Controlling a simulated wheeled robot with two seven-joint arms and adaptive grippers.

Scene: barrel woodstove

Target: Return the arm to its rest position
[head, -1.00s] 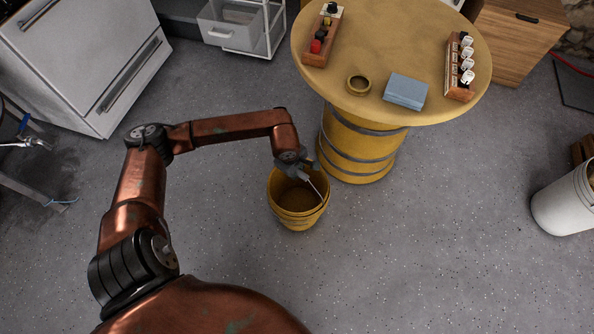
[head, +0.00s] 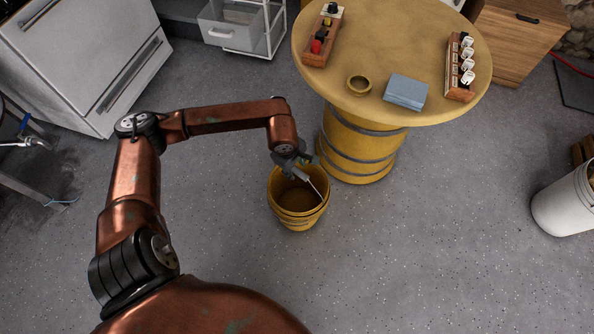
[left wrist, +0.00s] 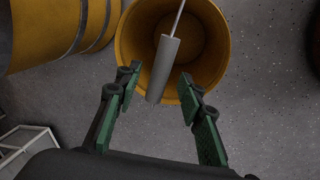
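A tool with a grey handle (left wrist: 164,68) and a thin rod lies over the bucket mouth, between and beyond the fingertips, with clear gaps on both sides. The tool also shows in the head view (head: 313,186), slanting across the bucket's right side. I cannot tell what its far end rests on. My right gripper is not in view.
A round yellow table (head: 440,30) on a barrel base stands close behind the bucket. It bears a small ring-shaped dish (head: 359,85), a blue-grey block (head: 406,91) and two wooden racks. A white drawer cabinet (head: 90,60) is at left. The floor right of the bucket is clear.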

